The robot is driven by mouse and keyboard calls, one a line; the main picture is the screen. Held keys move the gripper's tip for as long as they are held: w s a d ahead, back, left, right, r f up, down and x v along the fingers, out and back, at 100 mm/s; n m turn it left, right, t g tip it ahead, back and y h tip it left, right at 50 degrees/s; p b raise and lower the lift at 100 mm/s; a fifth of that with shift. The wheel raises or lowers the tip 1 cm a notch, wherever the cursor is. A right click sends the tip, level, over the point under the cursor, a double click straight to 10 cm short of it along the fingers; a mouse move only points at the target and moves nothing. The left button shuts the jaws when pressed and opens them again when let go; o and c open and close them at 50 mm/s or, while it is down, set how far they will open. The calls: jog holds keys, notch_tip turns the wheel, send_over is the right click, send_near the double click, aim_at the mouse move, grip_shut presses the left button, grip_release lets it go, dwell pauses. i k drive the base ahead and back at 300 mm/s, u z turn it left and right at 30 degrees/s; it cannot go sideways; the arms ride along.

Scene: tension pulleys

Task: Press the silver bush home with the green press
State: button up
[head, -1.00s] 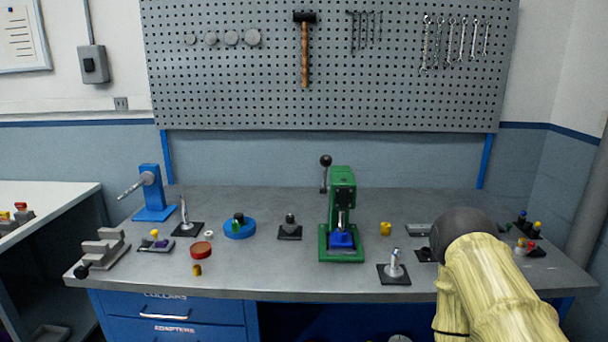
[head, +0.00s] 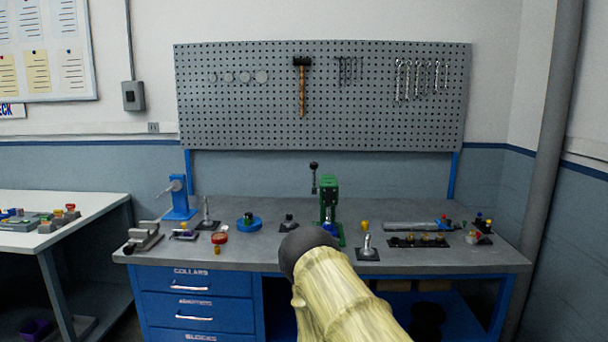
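The green press (head: 330,205) stands upright on the bench right of centre, with its black-knobbed lever (head: 314,177) raised at its left. The dark end of my arm covers the area in front of the press base. A silver upright piece (head: 367,241) stands on a dark square plate to the right of the press. Another slim silver upright (head: 206,212) stands on a dark plate at the left. I cannot tell which silver part is the bush. My yellowish arm reaches up from the bottom edge; its gripper fingers do not show.
The grey bench (head: 250,258) holds a blue fixture (head: 179,200), a blue round holder (head: 249,222), a red round dish (head: 220,238), a grey clamp (head: 143,238) and a dark rack (head: 418,241). A white table (head: 100,203) stands left. Blue drawers (head: 193,308) are below the bench.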

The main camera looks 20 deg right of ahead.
aim_at(314, 165)
jog(key=z, duration=0.55)
jog(key=i, duration=0.9)
jog(key=u, duration=0.2)
